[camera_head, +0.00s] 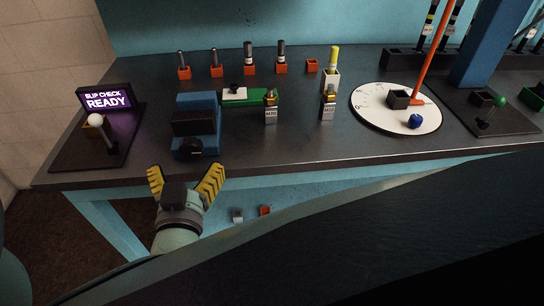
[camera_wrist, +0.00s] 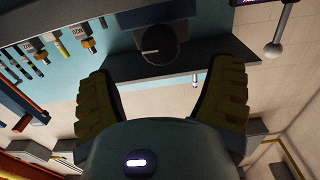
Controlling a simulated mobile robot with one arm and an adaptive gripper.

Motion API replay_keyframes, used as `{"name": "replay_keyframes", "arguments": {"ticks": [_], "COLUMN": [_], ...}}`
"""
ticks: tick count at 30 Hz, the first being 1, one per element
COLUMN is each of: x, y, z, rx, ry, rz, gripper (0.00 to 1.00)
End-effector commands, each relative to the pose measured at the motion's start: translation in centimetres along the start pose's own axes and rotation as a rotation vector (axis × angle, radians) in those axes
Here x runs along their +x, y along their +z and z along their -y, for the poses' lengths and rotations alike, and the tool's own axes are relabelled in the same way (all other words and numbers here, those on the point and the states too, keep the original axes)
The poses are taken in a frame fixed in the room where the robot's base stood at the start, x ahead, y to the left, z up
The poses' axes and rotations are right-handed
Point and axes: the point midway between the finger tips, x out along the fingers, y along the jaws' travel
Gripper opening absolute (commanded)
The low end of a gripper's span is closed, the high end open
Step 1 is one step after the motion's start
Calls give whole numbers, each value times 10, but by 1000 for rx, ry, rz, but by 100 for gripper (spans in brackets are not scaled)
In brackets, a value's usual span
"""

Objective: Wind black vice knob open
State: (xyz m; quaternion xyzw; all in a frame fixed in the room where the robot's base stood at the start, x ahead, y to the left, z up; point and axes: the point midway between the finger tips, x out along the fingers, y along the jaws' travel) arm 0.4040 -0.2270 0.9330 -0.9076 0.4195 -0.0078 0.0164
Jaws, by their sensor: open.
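The blue vice (camera_head: 212,108) stands on the left part of the dark bench top, with a dark block (camera_head: 193,128) at its front. The black vice knob (camera_head: 191,148) is low on its front face. In the wrist view the round black knob (camera_wrist: 160,46) shows a light line on its face and lies beyond the gap between my fingers. My gripper (camera_head: 185,172) is open and empty, in front of the bench edge, close to the knob and apart from it. My yellow fingers (camera_wrist: 160,92) spread to either side in the wrist view.
A purple "SLIP CHECK READY" sign (camera_head: 107,101) and a white-balled lever (camera_head: 97,120) stand left of the vice. Two fittings (camera_head: 270,108) (camera_head: 328,103) and a green block (camera_head: 262,97) are to its right. A white dial (camera_head: 372,119) with an orange pole lies further right.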

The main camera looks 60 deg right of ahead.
Motion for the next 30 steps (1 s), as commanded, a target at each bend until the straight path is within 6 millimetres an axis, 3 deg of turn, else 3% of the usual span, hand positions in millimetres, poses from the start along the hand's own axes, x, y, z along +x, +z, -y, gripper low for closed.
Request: {"name": "replay_keyframes", "arguments": {"ticks": [6,13,27,30], "x": [34,57,64,64], "y": [-1,0,0,0], "z": [1,1,1,1], "rx": [1,2,2,2], "ry": [-4,-2,-3,-3], "rz": [-6,0,1,1], "gripper": [81,81,84,73]}}
